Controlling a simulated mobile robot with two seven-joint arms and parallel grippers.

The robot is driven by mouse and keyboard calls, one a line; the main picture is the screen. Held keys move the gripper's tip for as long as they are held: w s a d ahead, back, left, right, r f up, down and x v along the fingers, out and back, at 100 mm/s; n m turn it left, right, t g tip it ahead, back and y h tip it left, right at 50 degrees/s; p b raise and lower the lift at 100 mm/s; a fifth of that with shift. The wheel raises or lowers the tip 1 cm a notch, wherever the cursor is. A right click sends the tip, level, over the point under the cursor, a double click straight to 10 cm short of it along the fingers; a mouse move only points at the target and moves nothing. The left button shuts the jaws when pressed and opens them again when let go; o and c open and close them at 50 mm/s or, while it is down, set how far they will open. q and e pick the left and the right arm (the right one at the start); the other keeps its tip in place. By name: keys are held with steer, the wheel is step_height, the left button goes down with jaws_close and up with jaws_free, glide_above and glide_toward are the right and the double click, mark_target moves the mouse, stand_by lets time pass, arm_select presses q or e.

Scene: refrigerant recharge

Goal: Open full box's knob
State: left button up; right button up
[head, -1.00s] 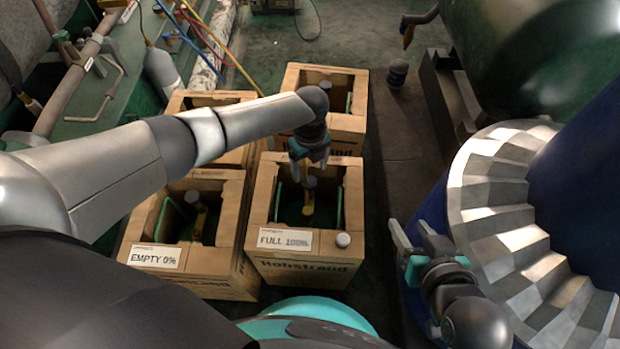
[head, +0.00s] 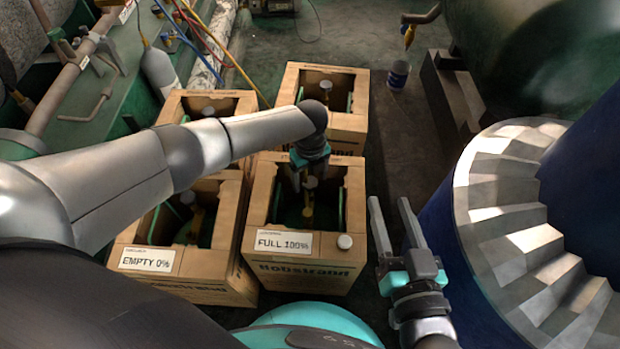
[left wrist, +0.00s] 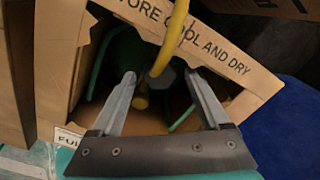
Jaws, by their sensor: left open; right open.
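The full box (head: 258,215) is an open cardboard box with a "FULL 100%" label (head: 284,243). Inside stands a green cylinder with a yellow valve (head: 307,213) and a grey knob (head: 310,183) on top. My left gripper (head: 309,177) is over the box, pointing down, open, with its fingers at the knob. In the left wrist view the dark knob (left wrist: 165,77) lies between the two open fingertips (left wrist: 160,75); I cannot tell whether they touch it. My right gripper (head: 390,200) is open and empty, right of the box.
The box labelled "EMPTY 0%" (head: 150,259) stands to the left. Two more cardboard boxes stand behind (head: 345,122).

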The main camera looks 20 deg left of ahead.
arm_select(q)
steer(key=shift+f, duration=0.15)
steer(key=shift+c, duration=0.2)
jaws_close()
stand_by(0.6)
